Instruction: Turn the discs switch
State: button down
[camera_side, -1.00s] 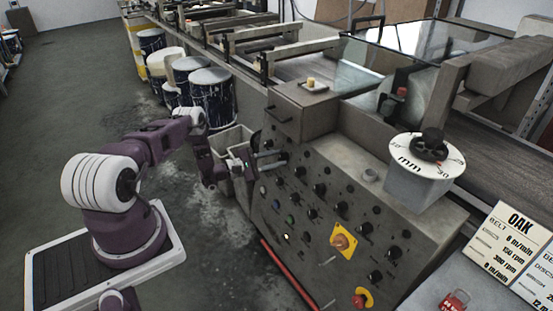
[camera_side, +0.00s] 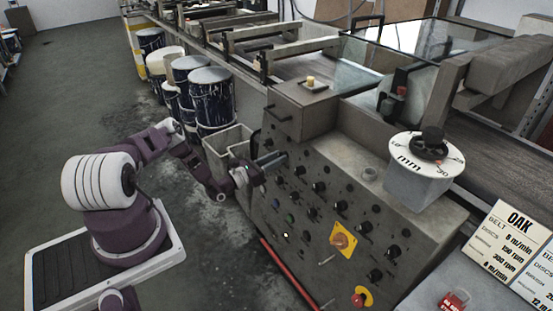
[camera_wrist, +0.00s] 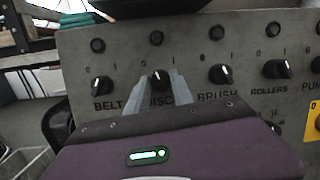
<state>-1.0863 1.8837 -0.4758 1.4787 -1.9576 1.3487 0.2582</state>
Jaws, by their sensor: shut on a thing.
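The discs switch (camera_wrist: 161,80) is a black knob with a pale pointer line, under a round dark lamp on the grey control panel (camera_side: 335,205). The word below it is partly hidden by my fingers. In the wrist view my gripper (camera_wrist: 162,82) has its two grey fingers on either side of this knob, shut on it. In the side view my gripper (camera_side: 280,158) reaches the panel's upper left part, and the knob is hidden there.
The belt switch (camera_wrist: 100,83) is to the left; the brush (camera_wrist: 220,73) and rollers (camera_wrist: 277,68) switches are to the right. A yellow-plated switch (camera_side: 343,240) and red stop button (camera_side: 360,299) sit lower. A grey bin (camera_side: 228,150) stands beside the panel.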

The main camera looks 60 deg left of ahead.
jog(key=shift+n+y, duration=0.4)
jog(key=shift+n, duration=1.1)
jog(key=c, duration=1.1)
grip_release()
jog(key=s, duration=0.7)
jog(key=shift+d+f, duration=0.2)
jog(key=shift+f, duration=0.2)
